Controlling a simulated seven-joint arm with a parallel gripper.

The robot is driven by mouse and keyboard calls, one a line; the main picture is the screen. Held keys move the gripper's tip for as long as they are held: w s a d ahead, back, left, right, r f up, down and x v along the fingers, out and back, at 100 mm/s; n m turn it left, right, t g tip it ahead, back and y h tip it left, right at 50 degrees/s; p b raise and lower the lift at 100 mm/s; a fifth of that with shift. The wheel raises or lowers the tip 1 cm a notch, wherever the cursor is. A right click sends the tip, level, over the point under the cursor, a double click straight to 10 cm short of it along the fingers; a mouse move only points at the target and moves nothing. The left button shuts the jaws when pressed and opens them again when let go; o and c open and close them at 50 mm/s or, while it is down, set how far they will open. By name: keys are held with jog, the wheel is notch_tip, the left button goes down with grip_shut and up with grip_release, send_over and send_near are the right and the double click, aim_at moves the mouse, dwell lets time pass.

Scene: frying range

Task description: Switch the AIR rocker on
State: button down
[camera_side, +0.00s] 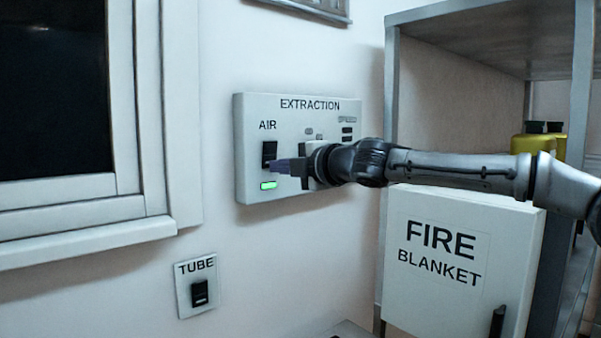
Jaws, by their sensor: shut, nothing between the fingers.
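The EXTRACTION panel (252,110) is a pale box on the wall. The black AIR rocker (269,150) sits under the AIR label at its left. A green light (268,186) glows just below the rocker. My gripper (274,167) is shut and empty, with its fingertips at the lower part of the rocker. I cannot tell whether they touch it. The fingers hide the rocker's lower edge, and the gripper body covers part of the panel's right half.
A TUBE switch (199,292) is on the wall below. A FIRE BLANKET box (440,285) stands below my arm, beside metal shelving (391,95) with yellow bottles (540,146). A dark window (55,90) is at left. The wall between window and panel is clear.

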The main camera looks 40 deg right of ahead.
jog(key=s+f, duration=0.1)
jog(key=s, duration=1.2)
jog(key=shift+s+f, duration=0.2)
jog(key=shift+s, duration=0.15)
jog(key=s+d+f+m+g+h, duration=0.4)
jog(key=s+d+f+m, duration=0.55)
jog(key=s+d, duration=0.25)
jog(key=s+a+f+m+g+y, duration=0.2)
jog(key=s+f+m+g, duration=0.1)
jog(key=s+f, duration=0.4)
jog(key=s+a+f+m+g+y, duration=0.2)
jog(key=s+f+m+g, duration=0.2)
jog(key=s+f, duration=0.3)
notch_tip(320, 180, down, 4)
jog(key=shift+s+a+r+m, duration=0.1)
jog(key=shift+s+a+m, duration=0.15)
jog(key=shift+m, duration=0.5)
